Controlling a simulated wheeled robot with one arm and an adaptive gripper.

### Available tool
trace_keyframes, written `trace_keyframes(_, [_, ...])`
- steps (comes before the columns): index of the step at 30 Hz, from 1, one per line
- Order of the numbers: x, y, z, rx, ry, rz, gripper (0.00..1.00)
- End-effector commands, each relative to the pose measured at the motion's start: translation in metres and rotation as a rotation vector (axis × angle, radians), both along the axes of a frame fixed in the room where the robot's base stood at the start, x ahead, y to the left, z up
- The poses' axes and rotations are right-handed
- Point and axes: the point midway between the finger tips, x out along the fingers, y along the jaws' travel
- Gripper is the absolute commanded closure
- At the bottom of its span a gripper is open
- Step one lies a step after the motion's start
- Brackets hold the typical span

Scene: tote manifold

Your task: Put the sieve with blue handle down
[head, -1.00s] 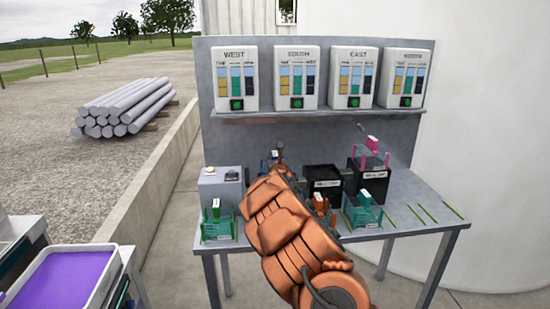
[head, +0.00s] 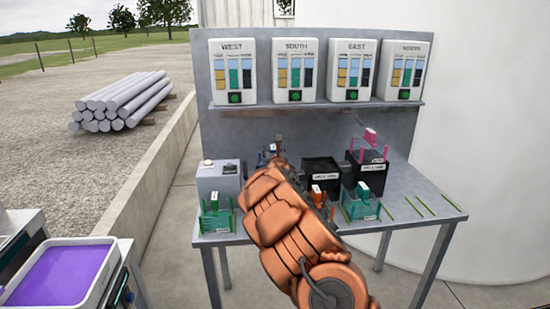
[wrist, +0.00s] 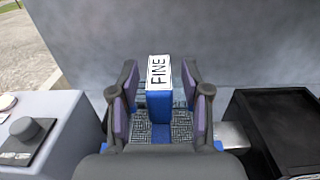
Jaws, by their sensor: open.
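The sieve with the blue handle shows in the wrist view; its upright blue handle (wrist: 159,107) has a white label reading FINE on top. Its mesh (wrist: 178,128) lies low, around the base of the handle. My gripper (wrist: 160,100) is open, with one finger on each side of the handle and visible gaps between. In the head view only a bit of blue (head: 268,152) shows past my arm, at the back of the grey bench (head: 405,208); the arm hides most of it.
A grey box with a knob (head: 218,185) stands left of the sieve, a black bin (head: 322,181) right. A pink-handled sieve (head: 371,138) is at another black bin (head: 382,173). Teal sieves (head: 216,217) (head: 360,205) and an orange one (head: 318,199) stand in front.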

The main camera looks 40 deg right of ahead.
Motion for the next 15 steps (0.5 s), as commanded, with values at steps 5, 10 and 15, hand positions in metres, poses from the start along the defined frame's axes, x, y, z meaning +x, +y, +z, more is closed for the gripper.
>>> trace_keyframes(5, [-0.010, 0.008, -0.002, 0.000, 0.005, -0.001, 0.53])
trace_keyframes(10, [-0.024, 0.018, 0.001, -0.003, 0.002, 0.000, 0.53])
trace_keyframes(15, [-0.037, 0.029, -0.002, 0.000, 0.005, 0.000, 0.53])
